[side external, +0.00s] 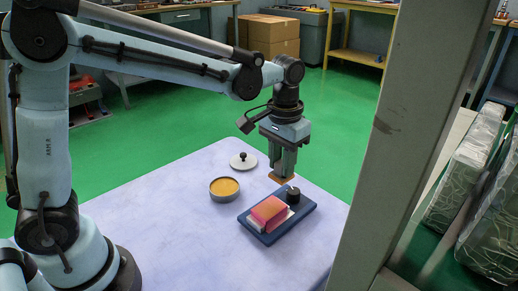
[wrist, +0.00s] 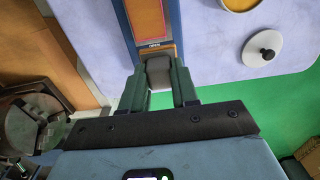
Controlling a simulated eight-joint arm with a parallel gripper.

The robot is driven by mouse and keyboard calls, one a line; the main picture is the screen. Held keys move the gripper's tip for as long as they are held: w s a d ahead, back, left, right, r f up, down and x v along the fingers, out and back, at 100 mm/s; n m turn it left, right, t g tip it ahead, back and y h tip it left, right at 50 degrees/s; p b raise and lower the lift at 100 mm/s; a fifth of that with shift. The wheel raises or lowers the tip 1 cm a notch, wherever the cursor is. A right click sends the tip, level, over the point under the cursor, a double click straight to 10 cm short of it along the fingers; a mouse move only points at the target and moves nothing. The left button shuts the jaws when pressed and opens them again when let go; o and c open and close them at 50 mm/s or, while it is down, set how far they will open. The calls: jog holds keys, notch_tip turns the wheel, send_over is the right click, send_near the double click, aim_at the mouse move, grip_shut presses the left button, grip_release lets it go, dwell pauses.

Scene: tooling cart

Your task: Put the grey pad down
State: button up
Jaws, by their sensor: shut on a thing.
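My gripper (side external: 283,174) points down near the far edge of the pale table, behind the blue tray. In the wrist view its two fingers (wrist: 158,85) are shut on the grey pad (wrist: 157,72), one finger on each side. A flat brown piece (side external: 282,179) shows right at the fingertips in the side view. I cannot tell if it belongs to the pad or lies under it, nor whether the pad touches the table.
A round tin with yellow-orange contents (side external: 225,188) stands left of the tray. A white lid with a black knob (side external: 243,161) lies behind it. The pale table (side external: 160,220) is clear at left and front. A grey post (side external: 395,140) stands in the right foreground.

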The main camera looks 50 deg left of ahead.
jog(key=w+a+f, duration=0.1)
jog(key=a+f, duration=0.1)
jog(key=a, duration=0.1)
jog(key=w+a+f, duration=0.4)
jog(key=a, duration=0.1)
jog(key=shift+a, duration=0.3)
jog(key=shift+f, duration=2.05)
jog(key=shift+f, duration=0.1)
jog(key=o, duration=0.9)
jog(key=shift+o, duration=0.2)
